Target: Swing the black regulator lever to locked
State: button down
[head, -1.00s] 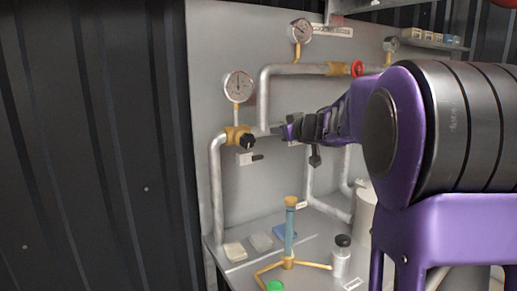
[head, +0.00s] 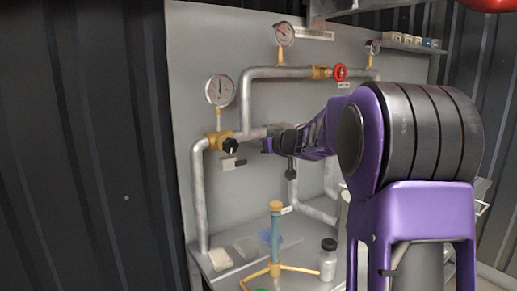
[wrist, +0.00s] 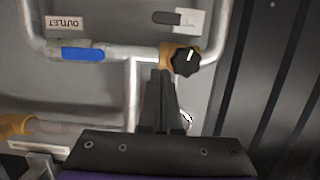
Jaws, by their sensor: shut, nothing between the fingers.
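The black regulator lever (head: 240,162) is a small dark bar on a pale plate (head: 228,164), just below the black knob (head: 230,146) on the brass regulator body. In the head view the lever points right. The wrist view sees the panel upside down; there the dark lever (wrist: 166,18) points left from its pale plate (wrist: 188,20), beyond the black knob (wrist: 186,61). My gripper (head: 266,145) is to the right of the knob, about level with it, and apart from the lever. In the wrist view the dark fingers of my gripper (wrist: 161,72) are together and empty beside the knob.
Grey pipes (head: 196,190) run around the regulator, with a gauge (head: 220,90) above it. A blue handle (wrist: 82,54) lies along the pipe near an OUTLET label (wrist: 65,23). A red valve wheel (head: 340,72) is higher up. A bottle (head: 328,262) stands on the bench below.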

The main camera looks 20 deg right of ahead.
send_over(238, 163)
jog(key=s+d, duration=0.2)
jog(key=f, duration=0.2)
jog(key=f+b, duration=0.3)
jog(key=shift+w+d+f, duration=0.15)
jog(key=shift+w+f, duration=0.15)
